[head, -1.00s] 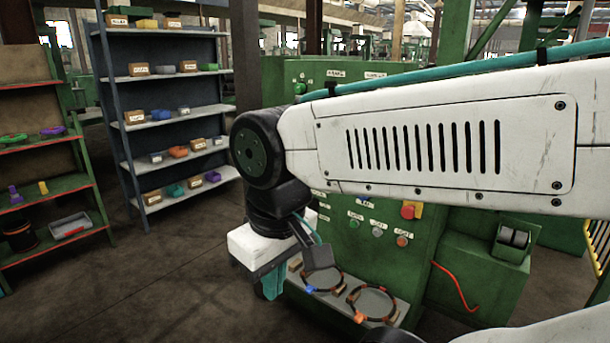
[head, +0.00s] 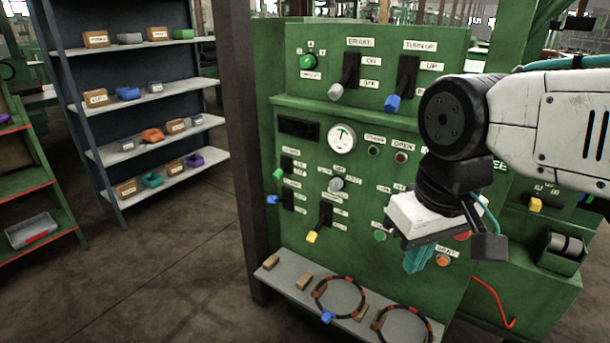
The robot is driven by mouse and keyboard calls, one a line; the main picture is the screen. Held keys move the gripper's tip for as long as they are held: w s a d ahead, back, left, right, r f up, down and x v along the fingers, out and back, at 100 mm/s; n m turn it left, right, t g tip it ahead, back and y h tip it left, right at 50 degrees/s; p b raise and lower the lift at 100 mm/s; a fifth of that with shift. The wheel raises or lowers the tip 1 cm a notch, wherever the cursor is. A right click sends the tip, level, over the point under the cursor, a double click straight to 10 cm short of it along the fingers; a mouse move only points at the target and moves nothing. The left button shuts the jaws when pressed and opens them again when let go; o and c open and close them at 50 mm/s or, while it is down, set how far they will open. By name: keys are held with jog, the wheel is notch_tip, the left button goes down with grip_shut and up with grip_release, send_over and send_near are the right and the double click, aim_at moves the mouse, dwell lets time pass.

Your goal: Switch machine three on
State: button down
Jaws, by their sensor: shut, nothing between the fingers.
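A green machine panel (head: 345,108) stands upright ahead of me. A label ending in "EE" (head: 500,166) shows beside my arm, its start hidden. A lever with a grey knob (head: 336,92) under a "BRAKE" label points down, near "OFF". A blue-knobbed lever (head: 392,103) under "TURN UP" also points down. A green rotary knob (head: 308,62) is at upper left. Smaller levers below have green (head: 278,174), blue (head: 272,199), grey (head: 336,184) and yellow (head: 312,237) knobs. My gripper (head: 418,262) is shut and empty, before the lower right panel, hiding some buttons and labels.
A grey ledge (head: 282,277) under the panel carries small blocks and two dark rings (head: 340,296). A shelf with bins (head: 150,86) and a green rack (head: 40,190) stand left. The floor (head: 170,265) between is clear. A red hooked rod (head: 495,300) projects at lower right.

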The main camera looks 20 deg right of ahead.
jog(key=w+a+m+t+y, duration=0.1)
jog(key=w+a+m+y, duration=0.25)
jog(key=w, duration=0.55)
jog(key=w+a+m+t+y, duration=0.1)
jog(key=w+a+m+y, duration=0.2)
jog(key=w, duration=0.6)
jog(key=w+a+m+t+y, duration=0.1)
jog(key=w+a+m+y, duration=0.2)
jog(key=w, duration=0.7)
jog(key=m+t+h, duration=0.4)
jog(key=m+t, duration=0.3)
jog(key=m, duration=1)
send_near(281, 171)
notch_tip(281, 171, down, 3)
jog(key=s, duration=0.2)
jog(key=shift+w+d, duration=0.2)
jog(key=shift+d, duration=0.2)
jog(key=x, duration=1)
